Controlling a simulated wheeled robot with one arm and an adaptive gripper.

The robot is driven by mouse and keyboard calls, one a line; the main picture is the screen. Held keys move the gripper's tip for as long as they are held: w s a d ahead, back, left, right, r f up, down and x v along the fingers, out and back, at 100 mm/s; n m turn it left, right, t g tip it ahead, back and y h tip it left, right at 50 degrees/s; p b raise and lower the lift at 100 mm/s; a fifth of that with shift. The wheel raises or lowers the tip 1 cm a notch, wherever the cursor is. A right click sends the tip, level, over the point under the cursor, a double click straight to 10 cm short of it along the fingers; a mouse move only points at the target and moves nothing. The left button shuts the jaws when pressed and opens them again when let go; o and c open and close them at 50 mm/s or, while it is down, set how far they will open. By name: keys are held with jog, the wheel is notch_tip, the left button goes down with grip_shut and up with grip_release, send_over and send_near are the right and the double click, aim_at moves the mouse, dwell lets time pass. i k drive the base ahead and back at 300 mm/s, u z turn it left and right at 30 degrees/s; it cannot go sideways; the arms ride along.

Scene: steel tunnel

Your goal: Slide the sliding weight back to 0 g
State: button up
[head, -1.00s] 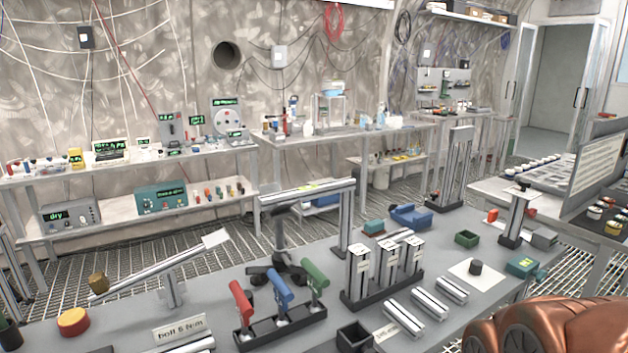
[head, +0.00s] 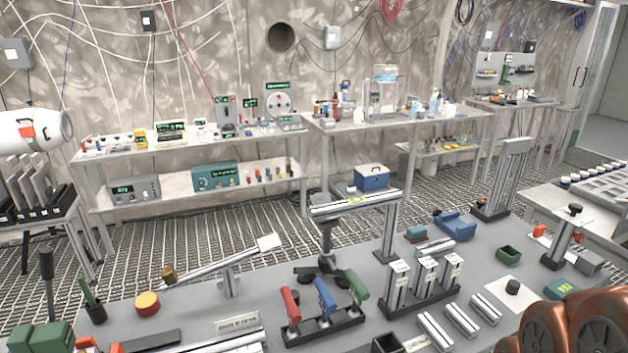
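A tilted beam (head: 215,264) stands on a short post on the grey bench, left of the middle. A brass-brown weight (head: 168,274) sits at its lower left end. A pale plate (head: 269,243) is at its raised right end. I take the brass weight to be the sliding weight, but no gram scale is readable. My gripper is not in view; only copper-coloured parts of my arm show at the lower right, far from the beam.
Red, blue and green levers (head: 322,312) stand right of the beam. Several upright profiles (head: 425,283) stand further right. Some bench around the beam is bare.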

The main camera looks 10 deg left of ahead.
aim_at(170, 276)
jog(key=u, duration=1.35)
